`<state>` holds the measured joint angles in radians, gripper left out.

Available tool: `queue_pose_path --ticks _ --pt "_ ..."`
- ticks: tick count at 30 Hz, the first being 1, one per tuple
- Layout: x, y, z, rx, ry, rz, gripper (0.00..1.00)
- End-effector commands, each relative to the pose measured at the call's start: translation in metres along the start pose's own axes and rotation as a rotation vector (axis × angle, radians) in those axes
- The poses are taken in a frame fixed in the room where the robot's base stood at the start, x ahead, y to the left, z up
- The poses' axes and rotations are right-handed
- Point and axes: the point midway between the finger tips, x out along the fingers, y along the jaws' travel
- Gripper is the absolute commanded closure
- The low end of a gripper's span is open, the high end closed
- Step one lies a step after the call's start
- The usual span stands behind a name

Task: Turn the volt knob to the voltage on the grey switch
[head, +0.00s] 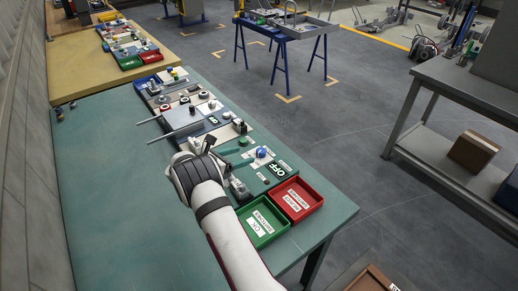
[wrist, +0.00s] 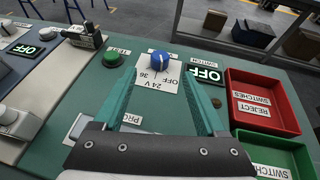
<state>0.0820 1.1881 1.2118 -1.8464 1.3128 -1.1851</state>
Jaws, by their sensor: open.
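The blue volt knob (wrist: 159,61) sits on a white dial plate (wrist: 151,84) marked OFF, 24 V and 36. It also shows in the head view (head: 261,153). Its pointer is too small to read surely. My gripper (wrist: 158,74) is open and empty, its teal fingers on either side of the dial in the wrist view; I cannot tell how far above the panel they are. In the head view my gripper (head: 205,160) is over the bench, left of the knob. I cannot make out the grey switch or its voltage; my gripper hides part of the panel.
A black OFF display (wrist: 204,74) and a green TEST button (wrist: 111,58) flank the knob. A red reject tray (wrist: 287,118) and a green tray (wrist: 246,138) stand at the right. A metal clamp block (wrist: 88,39) stands at the left.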

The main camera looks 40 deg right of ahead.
Motion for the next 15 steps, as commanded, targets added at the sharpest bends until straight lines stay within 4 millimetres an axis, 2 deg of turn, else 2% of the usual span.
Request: queue_pose_path --ticks 3,7,12,15 --pt "0.036 -0.002 0.000 0.002 0.000 -0.005 0.26" --pt "0.069 -0.002 -0.001 0.004 0.001 -0.004 0.26" --pt "0.097 -0.001 -0.001 0.002 0.001 -0.002 0.26" --pt "0.106 -0.001 -0.001 0.003 0.002 -0.003 0.26"
